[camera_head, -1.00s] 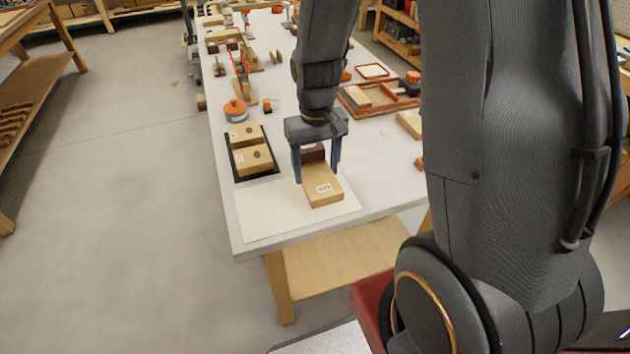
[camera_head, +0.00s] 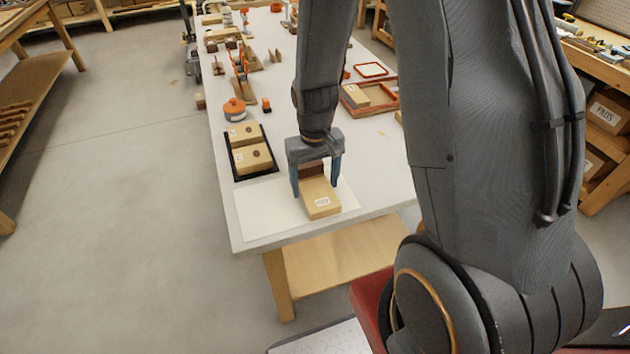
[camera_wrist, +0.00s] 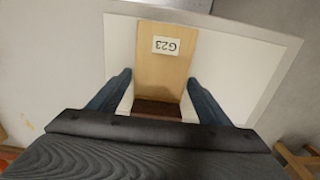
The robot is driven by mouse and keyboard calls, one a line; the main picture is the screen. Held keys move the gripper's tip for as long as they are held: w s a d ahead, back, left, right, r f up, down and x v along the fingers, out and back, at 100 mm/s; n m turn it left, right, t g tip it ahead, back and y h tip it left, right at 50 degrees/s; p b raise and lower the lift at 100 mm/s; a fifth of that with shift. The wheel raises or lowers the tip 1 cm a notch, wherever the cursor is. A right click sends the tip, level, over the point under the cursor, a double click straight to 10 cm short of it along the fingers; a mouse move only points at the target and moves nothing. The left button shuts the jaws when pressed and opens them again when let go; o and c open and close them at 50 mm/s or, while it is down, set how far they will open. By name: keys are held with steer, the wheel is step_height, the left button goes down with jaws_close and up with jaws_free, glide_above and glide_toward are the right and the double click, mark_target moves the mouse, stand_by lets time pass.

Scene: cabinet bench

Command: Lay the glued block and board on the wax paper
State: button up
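The light wood board (camera_head: 322,201) carries a paper label, which reads G23 in the wrist view (camera_wrist: 166,45). The dark brown block (camera_head: 311,168) is on the board's far part, between my fingers; it also shows in the wrist view (camera_wrist: 157,110). The white wax paper (camera_head: 262,212) lies flat at the table's near end. The board is over its right part, roughly level. I cannot tell whether the board touches the paper.
A black tray (camera_head: 238,178) with two labelled wood blocks stands just behind the paper's left part. An orange-lidded tin (camera_head: 235,109) and clamps are farther back. An orange-edged tray (camera_head: 378,106) is back right. The left part of the paper is bare.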

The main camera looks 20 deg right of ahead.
mark_target(315, 186)
steer(key=shift+o, duration=0.7)
step_height(315, 186, up, 12)
steer(key=b, duration=0.2)
steer(key=s, duration=0.9)
steer(key=shift+s+t, duration=0.2)
steer(key=shift+t, duration=0.2)
